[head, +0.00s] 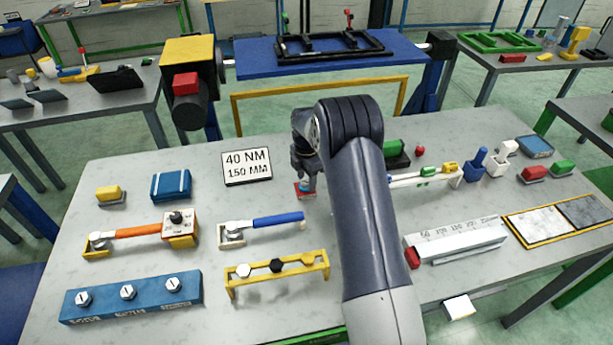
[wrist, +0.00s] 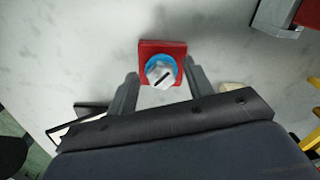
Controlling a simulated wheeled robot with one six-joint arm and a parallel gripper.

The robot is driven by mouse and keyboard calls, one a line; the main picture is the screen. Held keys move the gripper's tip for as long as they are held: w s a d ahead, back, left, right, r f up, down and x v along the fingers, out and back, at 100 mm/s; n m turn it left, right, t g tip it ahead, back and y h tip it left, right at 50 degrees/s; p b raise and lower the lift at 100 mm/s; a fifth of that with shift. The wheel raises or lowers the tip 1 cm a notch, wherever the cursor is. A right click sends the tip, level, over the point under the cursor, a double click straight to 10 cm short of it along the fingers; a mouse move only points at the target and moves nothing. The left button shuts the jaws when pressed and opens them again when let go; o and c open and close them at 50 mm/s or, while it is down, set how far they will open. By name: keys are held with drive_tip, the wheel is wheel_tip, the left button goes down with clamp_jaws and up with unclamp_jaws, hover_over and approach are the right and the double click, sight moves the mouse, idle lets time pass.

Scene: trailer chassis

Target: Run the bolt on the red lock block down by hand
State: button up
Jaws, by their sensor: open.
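The red lock block (wrist: 148,48) lies on the grey table in the wrist view, with a blue ring (wrist: 151,63) on top. A pale hex bolt head (wrist: 160,72) with a dark line across it sits in the ring. My gripper (wrist: 161,74) is open, one finger on each side of the bolt, with gaps showing between. I cannot tell how far the fingertips are above the block. In the head view my gripper (head: 305,178) points down over the red lock block (head: 302,194); my arm and gripper partly hide it.
A "40 NM 150 MM" sign (head: 247,167) stands left of the block. A blue-handled wrench (head: 270,221) and a yellow bolt rack (head: 277,272) are nearer. A grey bar (head: 455,238) lies to the right.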

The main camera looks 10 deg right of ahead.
drive_tip(key=shift+c, duration=0.6)
drive_tip(key=c, duration=0.9)
drive_tip(key=shift+m+b, duration=0.3)
drive_tip(key=shift+b, duration=0.05)
